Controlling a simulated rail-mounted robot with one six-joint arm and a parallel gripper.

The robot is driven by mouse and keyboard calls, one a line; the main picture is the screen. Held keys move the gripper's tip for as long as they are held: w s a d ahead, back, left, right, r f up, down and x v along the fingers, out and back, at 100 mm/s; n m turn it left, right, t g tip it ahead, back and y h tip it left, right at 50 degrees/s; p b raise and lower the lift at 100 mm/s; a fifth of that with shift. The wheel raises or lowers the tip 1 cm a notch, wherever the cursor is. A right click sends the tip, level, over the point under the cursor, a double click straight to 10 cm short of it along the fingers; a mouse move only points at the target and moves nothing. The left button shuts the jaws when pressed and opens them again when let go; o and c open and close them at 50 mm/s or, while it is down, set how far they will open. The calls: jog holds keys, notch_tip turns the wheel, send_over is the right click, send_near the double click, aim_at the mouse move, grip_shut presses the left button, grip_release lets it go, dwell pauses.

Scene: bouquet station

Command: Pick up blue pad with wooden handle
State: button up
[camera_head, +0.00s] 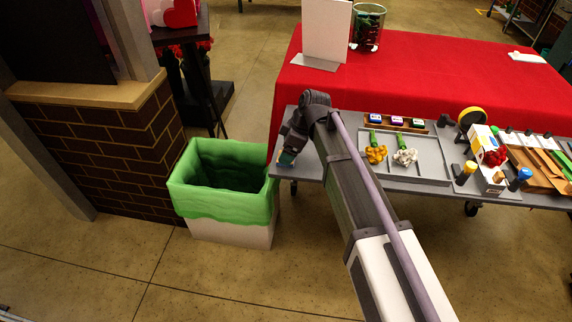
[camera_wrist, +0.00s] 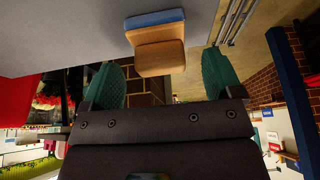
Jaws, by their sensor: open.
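The blue pad (camera_wrist: 154,19) with its wooden handle (camera_wrist: 160,52) shows in the wrist view, at the top middle, against the grey tabletop near its edge. My gripper (camera_wrist: 160,66) is open, with one teal finger on each side of the handle's near end. Gaps show between the handle and both fingers, and I see no contact. How deep the handle sits between the fingers is hard to tell. In the head view my gripper (camera_head: 287,157) is at the left end of the grey table, and I cannot make out the pad there.
A green-lined bin (camera_head: 223,220) stands on the floor just left of the grey table (camera_head: 308,172). A red-covered table (camera_head: 420,75) stands behind. The bare floor in front is free.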

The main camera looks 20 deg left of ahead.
jog(key=shift+b+x, duration=0.35)
jog(key=shift+x, duration=0.75)
jog(key=shift+d+r, duration=0.1)
jog(key=shift+r, duration=0.1)
jog(key=c, duration=1.1)
notch_tip(320, 180, up, 10)
jog(key=p, duration=1.1)
jog(key=shift+r, duration=0.2)
jog(key=shift+f, duration=0.2)
